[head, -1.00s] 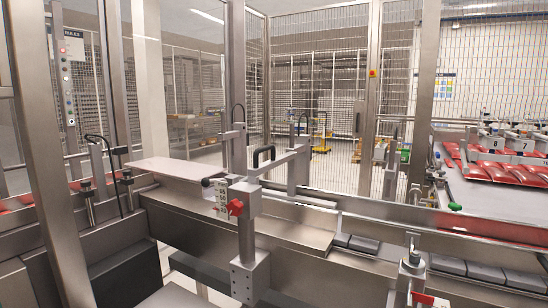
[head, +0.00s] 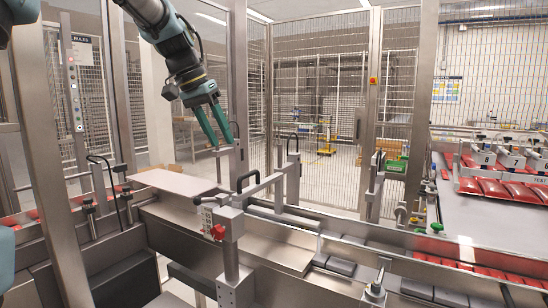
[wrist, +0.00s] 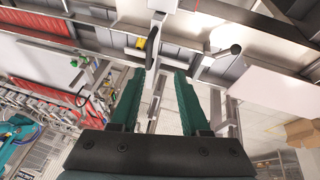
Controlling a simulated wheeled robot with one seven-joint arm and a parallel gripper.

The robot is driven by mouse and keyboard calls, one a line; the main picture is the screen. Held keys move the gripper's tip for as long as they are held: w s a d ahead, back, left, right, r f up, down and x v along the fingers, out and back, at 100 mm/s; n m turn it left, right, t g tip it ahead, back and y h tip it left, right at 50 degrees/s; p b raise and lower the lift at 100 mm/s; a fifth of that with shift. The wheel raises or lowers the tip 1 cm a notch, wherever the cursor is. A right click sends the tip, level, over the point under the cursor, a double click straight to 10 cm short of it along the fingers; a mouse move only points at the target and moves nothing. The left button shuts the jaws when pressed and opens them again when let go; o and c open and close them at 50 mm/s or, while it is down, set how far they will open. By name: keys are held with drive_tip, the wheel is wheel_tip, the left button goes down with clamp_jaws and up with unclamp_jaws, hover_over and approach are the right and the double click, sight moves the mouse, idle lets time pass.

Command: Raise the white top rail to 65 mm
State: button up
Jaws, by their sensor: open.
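A long pale, whitish flat rail (head: 175,183) lies level at the left of centre in the head view; I take it for the white top rail. It also shows at the right in the wrist view (wrist: 270,88). Near its right end stand a white scale plate (head: 207,215), a red knob (head: 218,232) on a metal post, and a black loop handle (head: 247,181). The scale reading is too small to tell. My gripper (head: 221,144) has teal fingers pointing down, open and empty, above and behind the rail's right end. Its spread fingers also show in the wrist view (wrist: 160,72).
Upright steel frame posts (head: 240,90) and mesh guard panels (head: 315,90) stand around the machine. More black-handled brackets (head: 293,150) rise behind the rail. Dark blocks (head: 334,264) line the front channel. Red packs (head: 485,185) lie on the right conveyor.

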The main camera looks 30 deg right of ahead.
drive_tip(key=shift+m, duration=0.3)
drive_tip(key=p+x, duration=0.1)
drive_tip(key=x, duration=0.2)
drive_tip(key=d+p+x, duration=0.1)
drive_tip(key=x, duration=0.3)
drive_tip(key=s+d+r+x, duration=0.1)
drive_tip(key=x, duration=0.2)
drive_tip(key=shift+d+f+p, duration=0.15)
drive_tip(key=shift+f+p, duration=0.1)
drive_tip(key=shift+p, duration=0.15)
clamp_jaws()
idle(0.7)
